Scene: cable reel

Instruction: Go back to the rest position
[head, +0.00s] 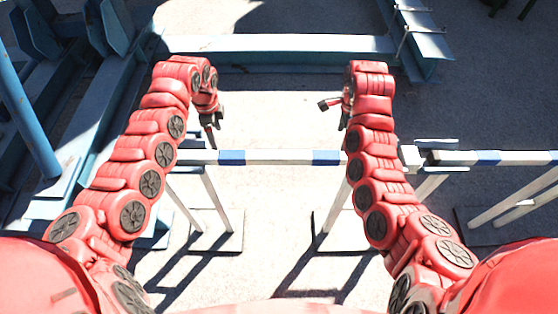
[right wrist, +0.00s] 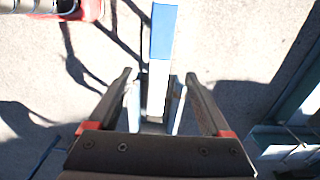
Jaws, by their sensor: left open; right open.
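My left gripper (head: 211,132) hangs from the left arm in the head view, above the left part of a white-and-blue barrier bar. It looks empty, and its fingers are small and partly in shade. My right gripper (head: 334,112) is at the end of the right arm, above the far side of the bar. In the right wrist view my right gripper (right wrist: 160,74) has its two dark fingers spread wide. The bar (right wrist: 164,35) shows between and beyond them, and I see nothing gripped. No cable reel can be made out.
The barrier bar (head: 285,157) crosses in front of me on white legs, with a second barrier (head: 500,158) at right. A blue steel beam (head: 280,45) lies beyond, and blue steel frames (head: 85,110) stand at left.

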